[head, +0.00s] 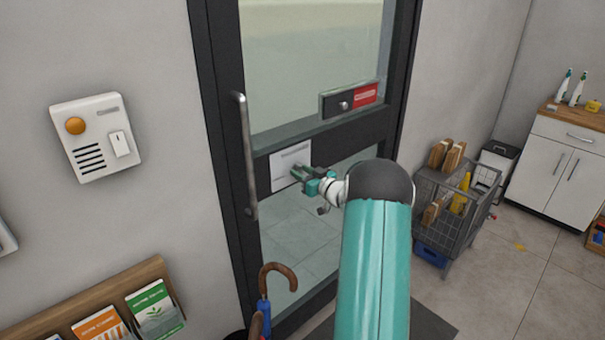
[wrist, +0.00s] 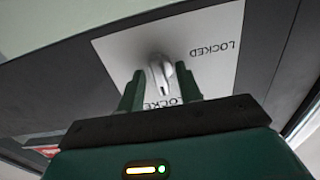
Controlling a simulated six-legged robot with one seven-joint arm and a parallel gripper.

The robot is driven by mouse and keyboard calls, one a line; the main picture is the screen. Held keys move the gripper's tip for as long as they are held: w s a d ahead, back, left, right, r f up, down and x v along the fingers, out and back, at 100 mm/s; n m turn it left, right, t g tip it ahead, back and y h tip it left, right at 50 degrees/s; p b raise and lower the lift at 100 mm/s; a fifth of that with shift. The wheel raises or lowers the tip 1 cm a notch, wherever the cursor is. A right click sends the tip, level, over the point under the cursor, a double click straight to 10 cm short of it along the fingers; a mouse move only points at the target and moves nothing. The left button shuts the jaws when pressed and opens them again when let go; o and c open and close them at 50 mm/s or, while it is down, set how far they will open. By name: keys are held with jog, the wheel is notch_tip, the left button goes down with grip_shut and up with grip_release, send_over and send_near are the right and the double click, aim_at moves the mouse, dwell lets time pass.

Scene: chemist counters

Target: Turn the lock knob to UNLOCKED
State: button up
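The lock knob (wrist: 158,75) is a grey, elongated turn-piece on a white plate (wrist: 110,50). The plate also shows on the dark door frame in the head view (head: 280,178). The word LOCKED is on the plate at the right in the wrist view, upside down. A second word below the knob is partly hidden by my fingers. My gripper (wrist: 160,90) is at the plate with its fingers apart, one on each side of the knob. Small gaps seem to show between fingers and knob; contact is not clear. In the head view my gripper (head: 303,177) hides the knob.
The door has a long vertical handle (head: 246,155) and a black panel with a red label (head: 365,95) above the plate. An umbrella (head: 264,300) stands by the door at lower left.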

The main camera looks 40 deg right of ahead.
jog(key=s, duration=1.3)
jog(key=shift+s+d, duration=0.15)
jog(key=shift+s, duration=0.25)
